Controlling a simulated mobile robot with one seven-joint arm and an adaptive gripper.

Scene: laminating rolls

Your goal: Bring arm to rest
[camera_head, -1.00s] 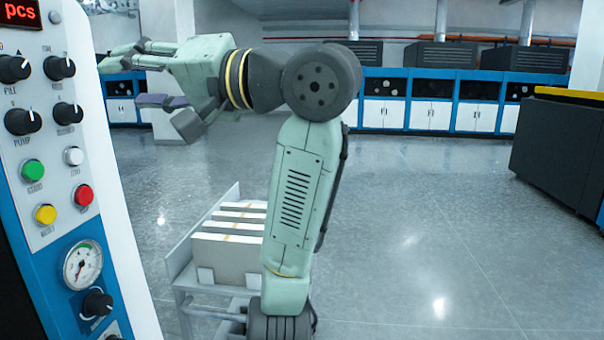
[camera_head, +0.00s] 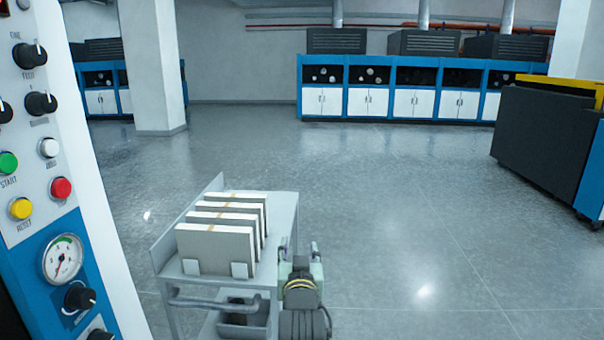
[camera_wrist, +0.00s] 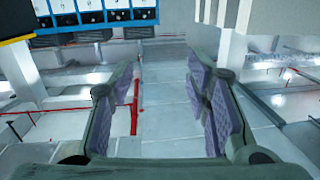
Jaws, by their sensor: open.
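My gripper (camera_head: 299,254) is low in the head view, just right of the grey cart (camera_head: 190,283), with my arm folded down below it. Whether it touches the cart cannot be told. In the wrist view the two padded fingers of my gripper (camera_wrist: 160,82) are spread wide apart. Most of my arm is out of the head view.
Several white-and-grey slabs (camera_head: 213,247) stand in a row on the cart. A control panel (camera_head: 36,150) with knobs, buttons and a gauge fills the left side. A dark machine (camera_head: 540,140) stands at right. Blue-and-white cabinets (camera_head: 395,100) line the back. The middle floor is clear.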

